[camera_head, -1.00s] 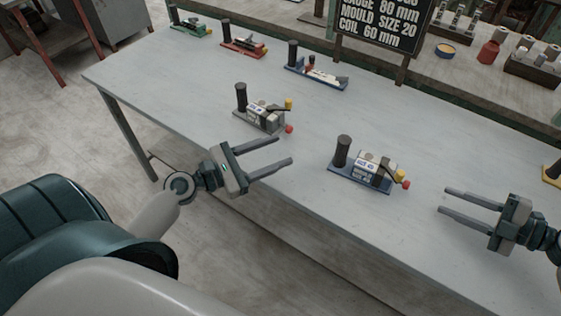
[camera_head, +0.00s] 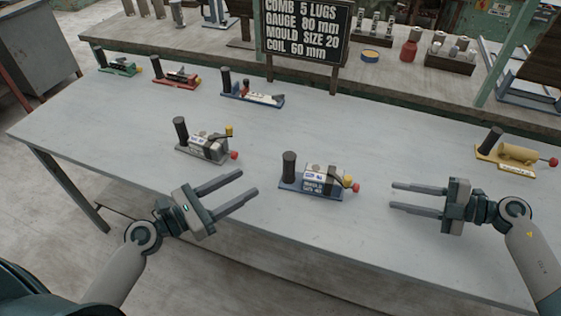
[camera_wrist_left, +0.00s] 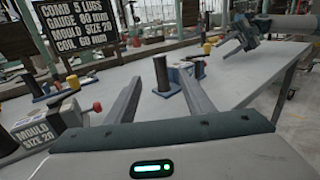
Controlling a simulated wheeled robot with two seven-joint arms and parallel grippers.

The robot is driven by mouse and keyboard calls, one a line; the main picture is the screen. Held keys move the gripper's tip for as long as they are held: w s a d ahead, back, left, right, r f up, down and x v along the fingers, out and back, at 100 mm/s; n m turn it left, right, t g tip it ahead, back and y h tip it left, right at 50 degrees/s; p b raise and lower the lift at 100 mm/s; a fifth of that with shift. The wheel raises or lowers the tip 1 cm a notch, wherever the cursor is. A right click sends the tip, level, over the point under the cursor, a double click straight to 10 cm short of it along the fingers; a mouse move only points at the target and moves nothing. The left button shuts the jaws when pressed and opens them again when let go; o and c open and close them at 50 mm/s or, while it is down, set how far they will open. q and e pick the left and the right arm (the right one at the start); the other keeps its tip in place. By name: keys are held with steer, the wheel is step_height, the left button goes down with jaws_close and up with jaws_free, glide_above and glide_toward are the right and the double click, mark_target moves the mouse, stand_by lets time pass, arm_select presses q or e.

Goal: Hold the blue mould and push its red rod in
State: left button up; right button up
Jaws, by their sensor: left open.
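The blue mould (camera_head: 295,188) stands near the table's front edge. It has a blue base, an upright black post, a pale grey labelled body, a yellow knob and a red-tipped rod (camera_head: 355,187) sticking out at its right end. In the left wrist view, its black post (camera_wrist_left: 161,74) shows between my fingers, farther off. My left gripper (camera_head: 246,187) is open and empty, left of the mould and apart from it. My right gripper (camera_head: 407,196) is open and empty, right of the red tip and apart from it; it also shows in the left wrist view (camera_wrist_left: 232,38).
A grey mould (camera_head: 205,147) stands left of the blue one, behind my left gripper. Another blue-based device (camera_head: 252,96), a red one (camera_head: 176,78) and a green one (camera_head: 118,67) line the back. A yellow one (camera_head: 512,155) stands right. A sign (camera_head: 305,28) stands behind.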

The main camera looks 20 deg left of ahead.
mark_target(284, 161)
arm_select(q)
steer(key=x, duration=1.5)
steer(key=shift+w+d, duration=0.1)
steer(key=shift+w, duration=0.05)
jaws_close()
arm_select(e)
jaws_close()
